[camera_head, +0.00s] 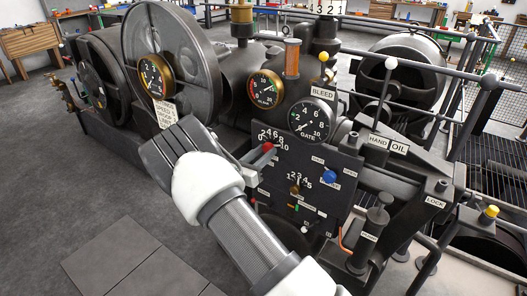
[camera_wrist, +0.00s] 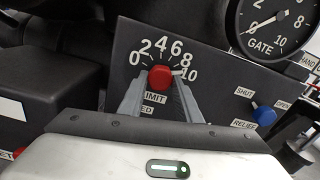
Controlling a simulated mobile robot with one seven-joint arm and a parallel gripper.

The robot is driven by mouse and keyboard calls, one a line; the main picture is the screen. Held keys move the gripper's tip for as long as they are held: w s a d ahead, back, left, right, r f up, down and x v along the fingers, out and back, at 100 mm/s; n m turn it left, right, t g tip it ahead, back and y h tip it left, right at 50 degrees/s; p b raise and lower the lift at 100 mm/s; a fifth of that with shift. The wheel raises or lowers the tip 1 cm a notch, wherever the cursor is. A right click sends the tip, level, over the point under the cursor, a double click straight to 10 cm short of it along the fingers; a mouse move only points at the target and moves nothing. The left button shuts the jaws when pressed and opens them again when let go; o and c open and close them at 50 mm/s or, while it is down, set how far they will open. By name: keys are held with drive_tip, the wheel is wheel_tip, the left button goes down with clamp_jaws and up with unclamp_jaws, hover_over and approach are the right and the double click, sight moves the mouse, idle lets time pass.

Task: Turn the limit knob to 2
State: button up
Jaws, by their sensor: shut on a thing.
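The red limit knob (camera_wrist: 160,77) sits on a dark panel (camera_wrist: 118,65) below a white scale from 0 to 10, with the label LIMIT partly hidden under it. A small white mark shows at its right side, toward the 10. My gripper (camera_wrist: 159,88) has one finger on each side of the knob and is shut on it. In the head view the red knob (camera_head: 268,146) shows at the panel's upper left, with my gripper (camera_head: 259,155) reaching it from the lower left. The fingertips are small there.
A GATE gauge (camera_head: 311,119) is above the panel. A blue relief knob (camera_wrist: 263,113) is to the right of the limit knob. A lower 1-to-5 scale (camera_head: 298,178) and a lever with an orange handle (camera_head: 345,240) are close by. Open floor (camera_head: 60,200) lies left.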

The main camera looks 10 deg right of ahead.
drive_tip(key=n+p, duration=0.3)
drive_tip(key=n, duration=0.3)
drive_tip(key=shift+r+p, duration=0.15)
drive_tip(key=shift+p, duration=0.25)
drive_tip(key=n+p, duration=0.2)
drive_tip(key=n, duration=0.4)
drive_tip(key=shift+s+n+p, duration=0.1)
drive_tip(key=shift+n+p, duration=0.2)
drive_tip(key=n+p, duration=0.1)
drive_tip(key=n, duration=0.3)
drive_tip(key=shift+n, duration=0.3)
drive_tip(key=n+p, duration=0.1)
drive_tip(key=n, duration=0.3)
drive_tip(key=shift+n, duration=0.3)
drive_tip(key=o, duration=1.1)
drive_tip(key=shift+c, duration=0.2)
drive_tip(key=v, duration=1.7)
